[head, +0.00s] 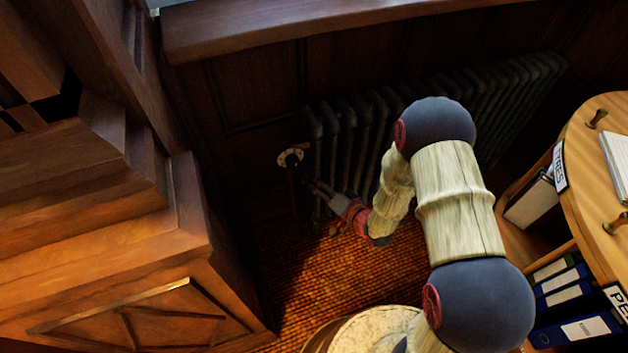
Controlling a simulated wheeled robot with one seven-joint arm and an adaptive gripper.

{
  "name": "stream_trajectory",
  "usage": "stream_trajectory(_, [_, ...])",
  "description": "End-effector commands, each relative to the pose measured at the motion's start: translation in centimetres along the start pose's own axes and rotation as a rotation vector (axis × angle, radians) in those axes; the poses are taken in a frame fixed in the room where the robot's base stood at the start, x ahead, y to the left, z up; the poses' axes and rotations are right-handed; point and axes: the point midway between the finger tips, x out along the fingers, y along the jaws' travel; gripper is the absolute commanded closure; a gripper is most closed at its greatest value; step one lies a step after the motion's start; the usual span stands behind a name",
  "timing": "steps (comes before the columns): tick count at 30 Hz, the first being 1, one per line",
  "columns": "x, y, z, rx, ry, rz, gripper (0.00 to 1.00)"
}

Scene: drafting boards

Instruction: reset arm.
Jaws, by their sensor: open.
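My arm reaches from the bottom right up and then bends down toward the wall. My gripper (310,183) is at its end, open, small and dark in the head view. I see nothing held in the gripper.
The dark ribbed radiator (348,130) runs along the panelled wall behind my arm. A wooden panelled block (140,300) stands at left. A curved wooden desk (590,150) with binders (575,300) stands at right. Woven orange-brown floor (290,270) lies between.

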Motion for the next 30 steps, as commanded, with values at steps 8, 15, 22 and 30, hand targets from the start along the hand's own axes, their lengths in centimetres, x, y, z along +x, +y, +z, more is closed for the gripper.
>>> stream_trajectory(8, [0.0,0.0,0.0,0.0,0.0,0.0,0.45])
stream_trajectory(15, [0.0,0.8,0.6,-0.049,-0.023,0.028,0.45])
stream_trajectory(22, [-3.0,8.9,5.9,-0.195,-0.249,0.334,0.45])
stream_trajectory(30, [-10.6,12.8,4.9,-0.347,-0.542,0.683,0.45])
